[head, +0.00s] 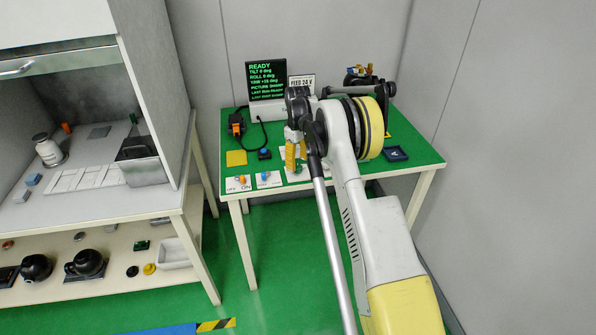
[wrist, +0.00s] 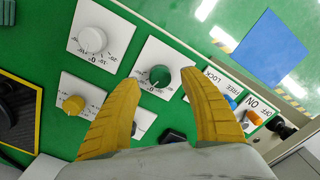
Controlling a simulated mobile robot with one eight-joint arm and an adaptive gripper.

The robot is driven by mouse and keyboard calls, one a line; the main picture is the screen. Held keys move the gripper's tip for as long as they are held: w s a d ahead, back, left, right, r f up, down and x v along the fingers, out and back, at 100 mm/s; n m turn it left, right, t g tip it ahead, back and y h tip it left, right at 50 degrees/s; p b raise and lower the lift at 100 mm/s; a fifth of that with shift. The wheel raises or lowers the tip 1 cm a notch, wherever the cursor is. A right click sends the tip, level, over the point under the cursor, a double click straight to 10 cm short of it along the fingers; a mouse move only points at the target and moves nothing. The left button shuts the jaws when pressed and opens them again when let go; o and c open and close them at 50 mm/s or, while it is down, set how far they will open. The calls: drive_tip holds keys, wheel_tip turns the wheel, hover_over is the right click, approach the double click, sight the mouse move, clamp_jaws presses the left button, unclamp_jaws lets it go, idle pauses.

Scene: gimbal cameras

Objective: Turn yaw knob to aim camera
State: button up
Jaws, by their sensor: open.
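In the wrist view a green knob (wrist: 160,76) on a white dial plate lies between the tips of my gripper (wrist: 161,77). The yellow fingers are spread open, and I cannot tell whether they reach down around the knob. A white knob (wrist: 92,39) and a yellow knob (wrist: 73,104) sit on similar plates to the left. No legible label shows which knob is yaw. In the head view my gripper (head: 293,172) points down over the green table (head: 235,184); the arm hides most dials. A black screen (head: 266,80) reads READY, with tilt, roll and yaw lines.
A LOCK/FREE switch plate (wrist: 228,92) and an OFF/ON switch plate (wrist: 254,112) lie right of the fingers. A black camera device (head: 366,80) stands at the table's back right.

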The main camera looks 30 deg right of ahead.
drive_tip(key=shift+f+b, duration=0.35)
drive_tip(key=shift+f, duration=1.1)
clamp_jaws()
